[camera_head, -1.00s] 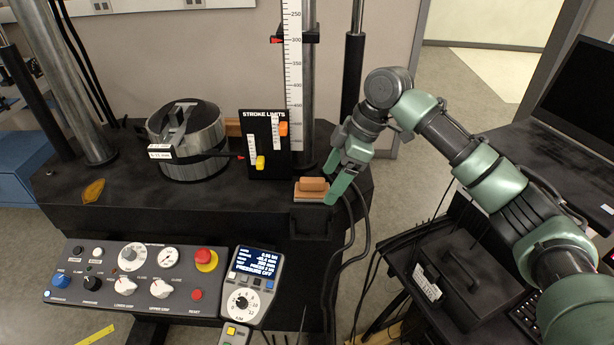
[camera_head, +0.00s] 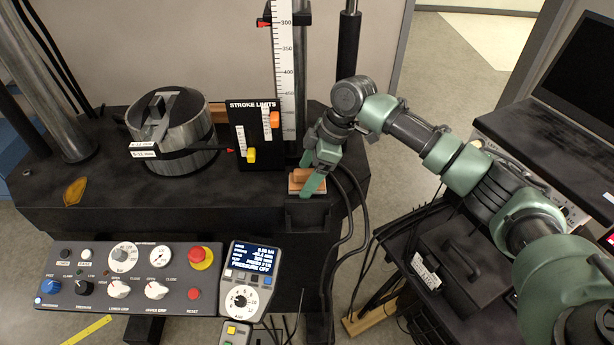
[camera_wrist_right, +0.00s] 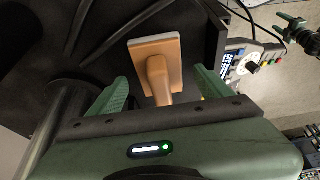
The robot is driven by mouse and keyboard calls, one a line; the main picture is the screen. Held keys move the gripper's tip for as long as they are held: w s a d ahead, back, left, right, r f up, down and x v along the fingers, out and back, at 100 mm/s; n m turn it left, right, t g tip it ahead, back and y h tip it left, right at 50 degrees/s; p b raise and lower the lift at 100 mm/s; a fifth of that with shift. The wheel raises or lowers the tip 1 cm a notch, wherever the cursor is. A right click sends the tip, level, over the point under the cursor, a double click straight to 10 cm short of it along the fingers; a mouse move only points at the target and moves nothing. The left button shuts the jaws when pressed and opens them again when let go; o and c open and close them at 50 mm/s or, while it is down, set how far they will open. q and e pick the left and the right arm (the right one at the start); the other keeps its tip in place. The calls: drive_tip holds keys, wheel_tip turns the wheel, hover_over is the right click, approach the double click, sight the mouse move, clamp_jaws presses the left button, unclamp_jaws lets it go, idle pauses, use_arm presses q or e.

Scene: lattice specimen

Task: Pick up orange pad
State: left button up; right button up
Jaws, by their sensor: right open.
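The orange pad (camera_head: 297,180) lies on the right front corner of the black machine table in the head view. It has a flat block with a raised handle, and part of it is hidden behind my gripper. My right gripper (camera_head: 310,178) is open, right over the pad, with its green fingers pointing down. In the right wrist view the pad (camera_wrist_right: 157,66) lies between and beyond the two green fingers (camera_wrist_right: 160,90), its handle toward the palm. No clear contact shows.
Left of the pad stand the stroke limits panel (camera_head: 243,135) and a metal cylinder (camera_head: 172,135). The control panel (camera_head: 130,280) and handheld pendant (camera_head: 247,275) are in front. Black cables (camera_head: 350,215) hang just right of the pad. A black case (camera_head: 460,262) sits farther right.

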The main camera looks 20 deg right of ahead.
sight(307, 171)
drive_tip(key=shift+f, duration=0.1)
drive_tip(key=c, duration=1.5)
use_arm(q)
drive_tip(key=shift+w, duration=0.65)
use_arm(e)
drive_tip(key=shift+o, duration=0.2)
use_arm(q)
drive_tip(key=shift+s, duration=0.1)
use_arm(e)
drive_tip(key=shift+r, duration=0.5)
use_arm(q)
wheel_tip(307, 171, down, 3)
drive_tip(key=b, duration=0.3)
drive_tip(key=shift+r, duration=0.2)
use_arm(e)
wheel_tip(307, 171, up, 19)
